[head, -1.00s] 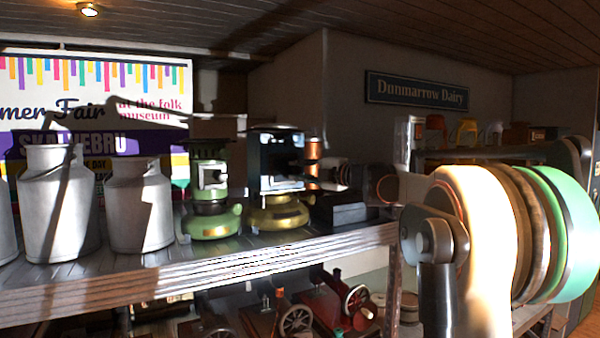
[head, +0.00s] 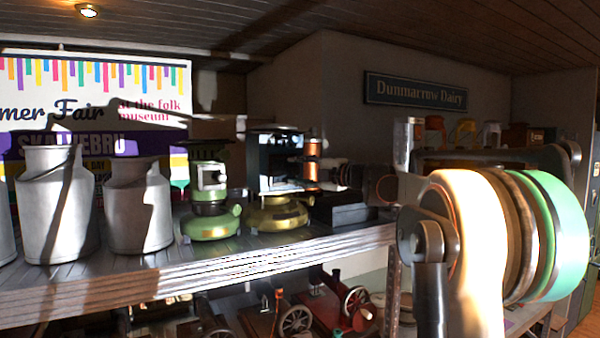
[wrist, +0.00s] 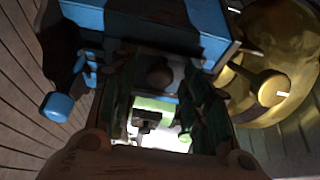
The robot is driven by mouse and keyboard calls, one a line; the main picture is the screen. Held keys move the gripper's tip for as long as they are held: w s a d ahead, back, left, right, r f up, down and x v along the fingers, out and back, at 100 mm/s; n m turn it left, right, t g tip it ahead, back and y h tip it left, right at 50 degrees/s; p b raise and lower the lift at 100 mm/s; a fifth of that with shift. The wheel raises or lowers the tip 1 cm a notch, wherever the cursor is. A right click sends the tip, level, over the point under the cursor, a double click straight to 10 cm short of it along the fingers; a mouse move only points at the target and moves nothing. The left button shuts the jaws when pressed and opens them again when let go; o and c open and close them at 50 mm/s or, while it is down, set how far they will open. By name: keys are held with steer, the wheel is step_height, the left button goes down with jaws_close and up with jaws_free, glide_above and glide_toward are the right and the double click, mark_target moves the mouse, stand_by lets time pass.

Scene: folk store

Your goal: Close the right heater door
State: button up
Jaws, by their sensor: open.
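The right heater (head: 277,175) has a dark and blue upper body over a round brass base. Its blue body (wrist: 215,30) and brass base (wrist: 275,65) fill the top and right of the wrist view. My gripper (wrist: 160,110) is open close to the blue body, its two dark fingers spread apart. A dark round knob (wrist: 160,75) shows between the fingers; whether they touch it is unclear. In the head view my gripper (head: 345,175) is just right of the heater. I cannot tell how far the heater door stands open.
A green heater (head: 211,205) stands left of the right heater on the wooden shelf (head: 190,280). Grey milk cans (head: 140,205) stand further left. A copper-coloured cylinder (head: 312,165) is beside the right heater. Small machines (head: 335,305) sit on the level below.

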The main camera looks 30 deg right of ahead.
steer(key=shift+s+d, duration=0.3)
steer(key=shift+s, duration=0.2)
steer(key=v, duration=1)
steer(key=shift+s, duration=0.35)
steer(key=shift+d, duration=0.1)
